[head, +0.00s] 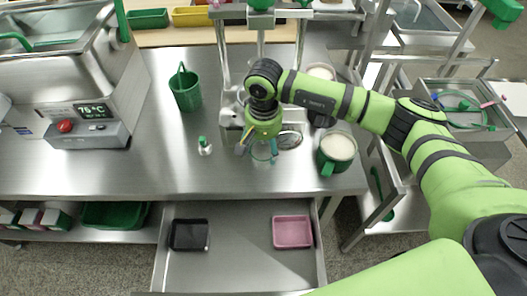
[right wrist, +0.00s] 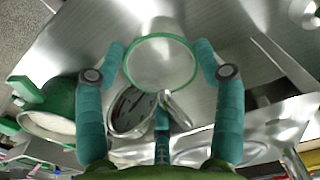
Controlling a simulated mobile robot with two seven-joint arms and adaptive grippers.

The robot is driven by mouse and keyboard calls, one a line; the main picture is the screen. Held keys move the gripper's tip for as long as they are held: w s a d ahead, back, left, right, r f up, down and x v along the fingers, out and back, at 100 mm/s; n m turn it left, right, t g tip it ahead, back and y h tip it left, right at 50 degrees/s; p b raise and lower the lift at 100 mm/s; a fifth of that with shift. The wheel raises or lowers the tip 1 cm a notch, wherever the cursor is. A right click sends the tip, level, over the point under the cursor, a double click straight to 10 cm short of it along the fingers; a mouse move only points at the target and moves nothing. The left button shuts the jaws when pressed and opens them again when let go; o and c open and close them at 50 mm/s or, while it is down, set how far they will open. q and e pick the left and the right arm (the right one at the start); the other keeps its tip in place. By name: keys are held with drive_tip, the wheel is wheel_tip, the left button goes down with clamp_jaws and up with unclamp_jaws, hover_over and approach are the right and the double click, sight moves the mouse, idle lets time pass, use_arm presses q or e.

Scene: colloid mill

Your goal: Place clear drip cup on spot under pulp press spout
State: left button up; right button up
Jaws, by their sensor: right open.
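The clear drip cup (right wrist: 160,62) with a green rim shows in the right wrist view, with its mouth between the two teal fingers. It also shows in the head view (head: 265,154), standing on the steel counter and partly covered by my gripper. My right gripper (head: 258,146) is open, pointing down over the cup with a finger on each side; it also shows in the right wrist view (right wrist: 162,62). I cannot tell whether the fingers touch the cup. A steel machine frame (head: 222,50) stands behind my arm. The pulp press spout and the spot cannot be made out. My left gripper is not in view.
A round dial (head: 290,139) sits right of the cup. A green mug (head: 338,148) with pale contents stands farther right. A small green-capped bottle (head: 204,146) and a green bucket (head: 186,90) stand left. An open drawer (head: 240,258) juts out in front. The counter's left middle is clear.

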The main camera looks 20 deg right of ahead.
wheel_tip(320, 180, up, 8)
drive_tip(key=shift+r+b, duration=0.1)
drive_tip(key=shift+b, duration=0.95)
drive_tip(key=shift+r, duration=0.6)
